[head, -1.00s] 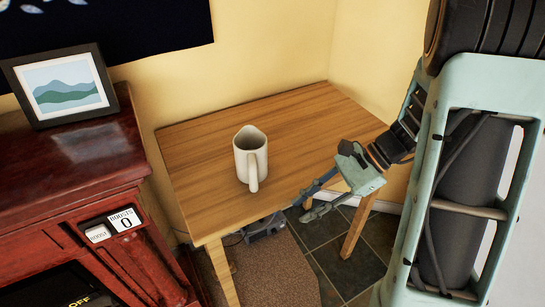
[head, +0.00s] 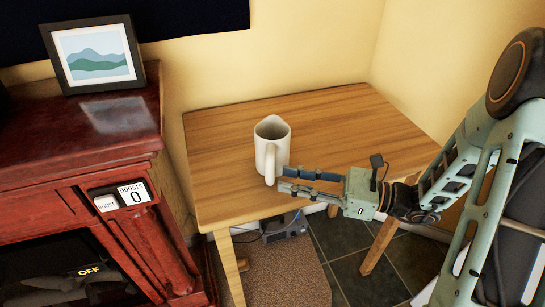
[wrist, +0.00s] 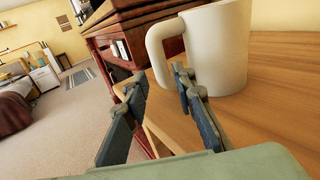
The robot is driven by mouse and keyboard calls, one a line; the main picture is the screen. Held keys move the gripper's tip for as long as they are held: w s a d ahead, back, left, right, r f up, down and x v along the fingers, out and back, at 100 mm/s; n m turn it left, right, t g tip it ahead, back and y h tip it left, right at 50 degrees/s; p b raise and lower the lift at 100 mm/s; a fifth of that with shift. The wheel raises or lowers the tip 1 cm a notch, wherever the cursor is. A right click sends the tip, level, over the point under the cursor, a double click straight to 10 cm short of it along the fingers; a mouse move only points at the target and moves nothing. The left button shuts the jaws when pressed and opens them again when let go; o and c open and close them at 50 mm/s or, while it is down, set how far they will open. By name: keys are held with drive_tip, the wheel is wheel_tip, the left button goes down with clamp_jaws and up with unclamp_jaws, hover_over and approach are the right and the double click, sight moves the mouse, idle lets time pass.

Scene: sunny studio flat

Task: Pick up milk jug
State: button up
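The milk jug (head: 272,143) is white, with a spout and a handle. It stands upright on the wooden table (head: 225,120), its handle facing the front. My gripper (head: 283,180) is open, with its fingertips close to the handle on the jug's front right side. In the wrist view the jug (wrist: 228,48) is at the top right. Its handle (wrist: 153,50) shows just past the gap between my two spread fingers (wrist: 158,82). I cannot tell whether a fingertip touches the handle.
A dark red cabinet (head: 100,160) with a framed picture (head: 95,52) stands left of the table. The wall is close behind the table. The tabletop around the jug is clear. A small grey device (head: 286,228) lies on the floor under the table.

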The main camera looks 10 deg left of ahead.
sight(270, 173)
drive_tip(key=shift+w+a+r+b, duration=0.1)
drive_tip(key=shift+a+b, duration=0.15)
drive_tip(key=shift+a, duration=1.15)
drive_tip(key=shift+w+a+r+b, duration=0.1)
drive_tip(key=shift+a+b, duration=0.15)
drive_tip(key=shift+a, duration=1.1)
drive_tip(key=shift+c, duration=0.5)
clamp_jaws()
